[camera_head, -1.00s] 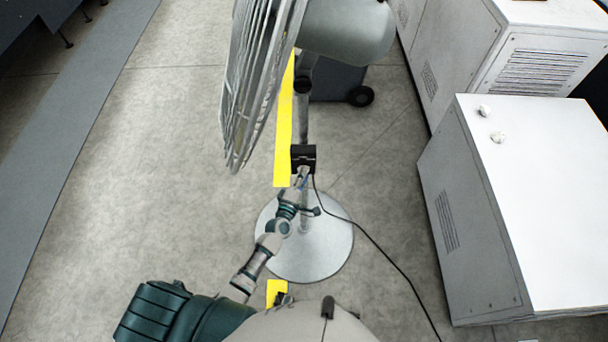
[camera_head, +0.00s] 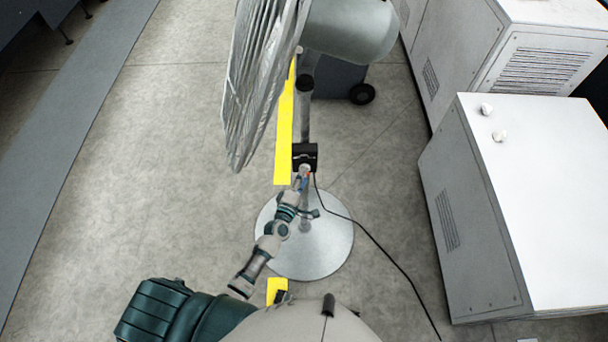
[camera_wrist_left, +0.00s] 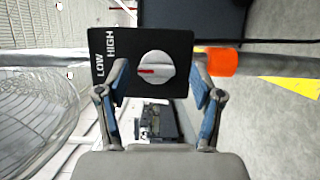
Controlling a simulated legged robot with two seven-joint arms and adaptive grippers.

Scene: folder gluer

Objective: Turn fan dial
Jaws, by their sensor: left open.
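The fan (camera_head: 262,80) stands on a pole with a round grey base (camera_head: 318,250). A black control box (camera_head: 304,152) is fixed to the pole. In the left wrist view the box (camera_wrist_left: 136,42) carries a round silver dial (camera_wrist_left: 156,70) with a red mark, and the words LOW and HIGH beside it. My left gripper (camera_wrist_left: 160,92) is open, with its blue-padded fingers on either side of the dial. I cannot tell whether the fingers touch it. In the head view my left gripper (camera_head: 302,180) is just below the box, its fingertips small. My right gripper is not in view.
A black cable (camera_head: 380,248) runs from the box across the floor. White cabinets (camera_head: 545,190) stand on the right. A yellow strip (camera_head: 284,130) shows beside the pole. The floor left of the fan is clear.

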